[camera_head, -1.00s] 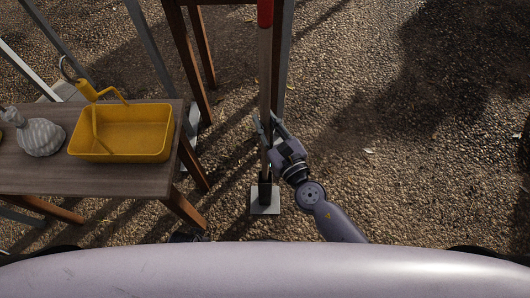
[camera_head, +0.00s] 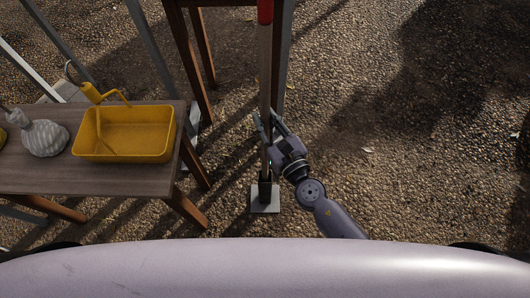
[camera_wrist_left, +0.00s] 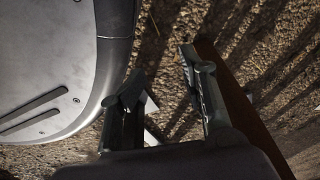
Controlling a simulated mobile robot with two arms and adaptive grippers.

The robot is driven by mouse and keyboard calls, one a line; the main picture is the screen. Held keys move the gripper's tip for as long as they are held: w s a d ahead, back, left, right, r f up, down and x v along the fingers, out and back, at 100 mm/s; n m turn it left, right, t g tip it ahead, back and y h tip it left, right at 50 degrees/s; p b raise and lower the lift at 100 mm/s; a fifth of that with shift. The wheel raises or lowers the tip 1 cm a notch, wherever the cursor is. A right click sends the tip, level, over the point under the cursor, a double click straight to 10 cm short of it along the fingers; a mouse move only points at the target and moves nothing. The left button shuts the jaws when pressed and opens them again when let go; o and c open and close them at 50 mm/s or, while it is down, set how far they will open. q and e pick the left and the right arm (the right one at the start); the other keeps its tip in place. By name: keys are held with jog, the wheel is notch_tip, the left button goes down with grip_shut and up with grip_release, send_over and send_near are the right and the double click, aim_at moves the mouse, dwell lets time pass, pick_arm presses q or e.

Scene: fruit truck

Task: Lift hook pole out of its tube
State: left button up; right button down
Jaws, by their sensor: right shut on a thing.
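The hook pole (camera_head: 265,75) stands upright with a wooden shaft and a red part (camera_head: 265,11) at the top edge of the head view. Its lower end sits in a short dark tube (camera_head: 265,187) on a pale square base plate (camera_head: 265,207) on the ground. My right gripper (camera_head: 266,132) is shut on the pole's shaft a little above the tube. The top of the pole is out of the frame. My left gripper (camera_wrist_left: 165,95) shows only in the left wrist view, with its fingers apart and nothing between them.
Wooden legs (camera_head: 190,60) stand close left of the pole. Gravel ground at the right is clear.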

aim_at(268, 54)
jog(key=shift+r+p, duration=0.35)
jog(key=shift+r, duration=0.15)
jog(key=shift+r+p, duration=0.45)
pick_arm(q)
jog(key=shift+s+a+f+p, duration=1.15)
jog(key=shift+s+p, duration=0.4)
jog(key=shift+s, duration=4.25)
pick_arm(e)
jog(key=shift+r, duration=1.55)
notch_tip(268, 54, up, 3)
jog(key=p, duration=0.3)
jog(key=shift+r, duration=0.1)
pick_arm(q)
notch_tip(268, 54, up, 17)
jog(key=p, duration=1.4)
jog(key=shift+w+d+g, duration=0.15)
jog(key=shift+g, duration=0.25)
pick_arm(e)
jog(key=shift+r, duration=7.05)
